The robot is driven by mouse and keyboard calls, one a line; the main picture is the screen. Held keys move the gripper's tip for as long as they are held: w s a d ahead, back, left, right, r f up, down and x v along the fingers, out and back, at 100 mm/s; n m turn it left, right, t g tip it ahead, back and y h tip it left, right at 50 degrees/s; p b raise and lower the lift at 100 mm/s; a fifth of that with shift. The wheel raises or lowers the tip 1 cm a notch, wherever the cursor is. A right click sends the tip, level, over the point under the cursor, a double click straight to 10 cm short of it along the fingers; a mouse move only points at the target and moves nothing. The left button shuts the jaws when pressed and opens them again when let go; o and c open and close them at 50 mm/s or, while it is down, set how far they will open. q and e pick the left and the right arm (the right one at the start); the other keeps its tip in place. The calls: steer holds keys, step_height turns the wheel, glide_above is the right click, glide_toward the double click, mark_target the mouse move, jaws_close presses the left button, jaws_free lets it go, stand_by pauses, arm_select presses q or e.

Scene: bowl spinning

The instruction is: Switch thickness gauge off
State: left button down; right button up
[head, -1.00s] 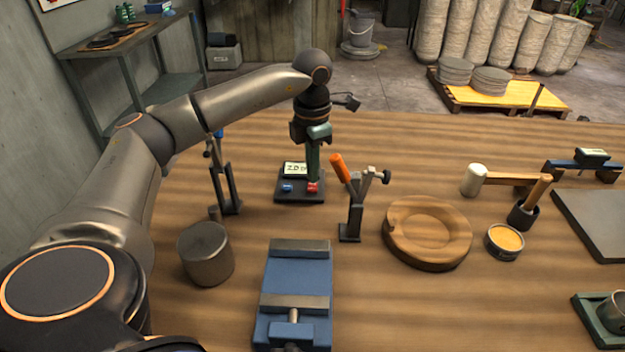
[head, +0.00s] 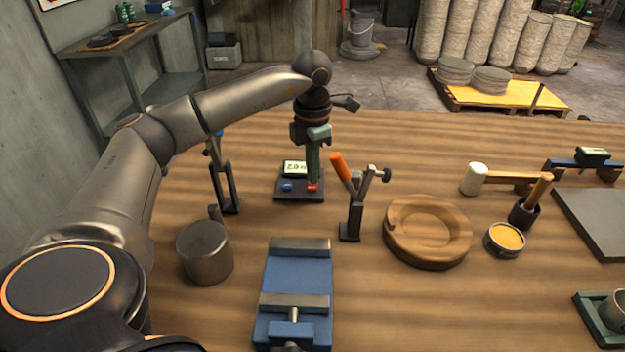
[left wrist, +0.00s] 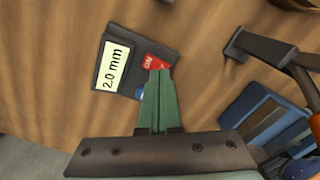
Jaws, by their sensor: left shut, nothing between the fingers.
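The thickness gauge (head: 286,196) is a small dark box on the table, with a pale display, a blue button (head: 287,188) and a red button (head: 313,188). In the left wrist view the display (left wrist: 115,67) reads "2.0 mm". The red button also shows there (left wrist: 155,62), with white lettering partly hidden. My left gripper (head: 314,182) points down, shut and empty, its green fingertips at the red button. I cannot tell whether they touch or press it. In the left wrist view the fingers hide most of the blue button. My right gripper is not in view.
An orange-handled toggle clamp (head: 350,195) stands close to the right of the gauge, and another clamp (head: 226,185) to its left. A metal cylinder (head: 205,253), a blue vise (head: 296,277) and a round wooden form (head: 427,232) stand nearer. The table behind the gauge is clear.

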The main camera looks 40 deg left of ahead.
arm_select(q)
steer(key=shift+f, duration=0.55)
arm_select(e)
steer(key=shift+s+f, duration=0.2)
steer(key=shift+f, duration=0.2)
arm_select(q)
steer(key=shift+s+f+b, duration=0.1)
steer(key=shift+f+b, duration=0.4)
steer(key=shift+f, duration=0.05)
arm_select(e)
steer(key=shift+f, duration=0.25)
arm_select(q)
steer(key=shift+r+p, duration=1.15)
steer(key=shift+r, duration=0.1)
step_height(320, 180, up, 2)
steer(key=shift+r+p, duration=0.1)
steer(key=shift+p, duration=0.8)
steer(key=shift+r+p, duration=1.15)
steer(key=shift+r, duration=0.1)
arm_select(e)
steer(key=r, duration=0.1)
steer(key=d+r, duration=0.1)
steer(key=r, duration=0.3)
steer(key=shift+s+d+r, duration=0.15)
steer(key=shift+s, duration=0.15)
